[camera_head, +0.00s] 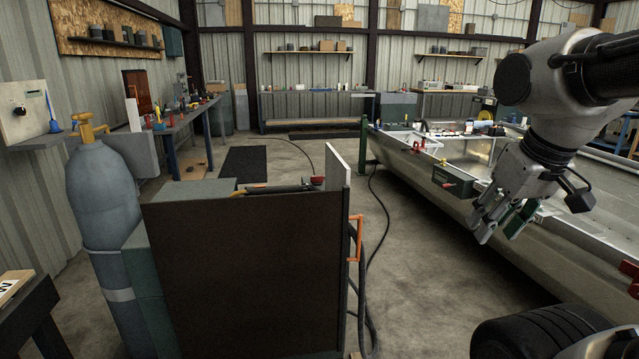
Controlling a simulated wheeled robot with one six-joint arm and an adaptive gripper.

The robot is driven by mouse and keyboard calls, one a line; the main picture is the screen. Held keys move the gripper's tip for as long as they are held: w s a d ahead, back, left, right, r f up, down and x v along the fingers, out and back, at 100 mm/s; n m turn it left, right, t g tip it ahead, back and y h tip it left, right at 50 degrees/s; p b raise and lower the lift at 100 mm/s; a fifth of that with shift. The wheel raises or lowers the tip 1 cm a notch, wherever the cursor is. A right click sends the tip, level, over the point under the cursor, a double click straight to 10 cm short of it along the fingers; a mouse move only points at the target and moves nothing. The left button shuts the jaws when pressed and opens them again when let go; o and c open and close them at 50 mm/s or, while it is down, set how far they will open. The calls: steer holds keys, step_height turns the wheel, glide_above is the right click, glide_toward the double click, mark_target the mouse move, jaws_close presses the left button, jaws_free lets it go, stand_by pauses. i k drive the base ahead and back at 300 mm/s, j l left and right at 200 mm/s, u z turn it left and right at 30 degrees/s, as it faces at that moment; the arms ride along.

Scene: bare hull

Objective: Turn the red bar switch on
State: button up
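My gripper (498,234) is at the right, pointing down beside the near side of the metal hull (425,172). Its fingers look apart, with nothing seen between them. Another small red item (418,145) is on the hull's rim farther left. I cannot tell which red part is the bar switch, or its position. A green piece (521,217) shows just behind my gripper's right finger.
A dark panelled cart (245,275) with an orange handle (356,238) stands in the front middle. A grey gas cylinder (103,195) is left of it. A black hose (385,215) lies on the floor.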

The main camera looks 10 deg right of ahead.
mark_target(316, 181)
steer(key=i+j, duration=0.3)
steer(key=i, duration=0.2)
steer(key=i+j, duration=0.3)
steer(key=i, duration=0.2)
steer(key=i+j, duration=0.3)
steer(key=i, duration=0.2)
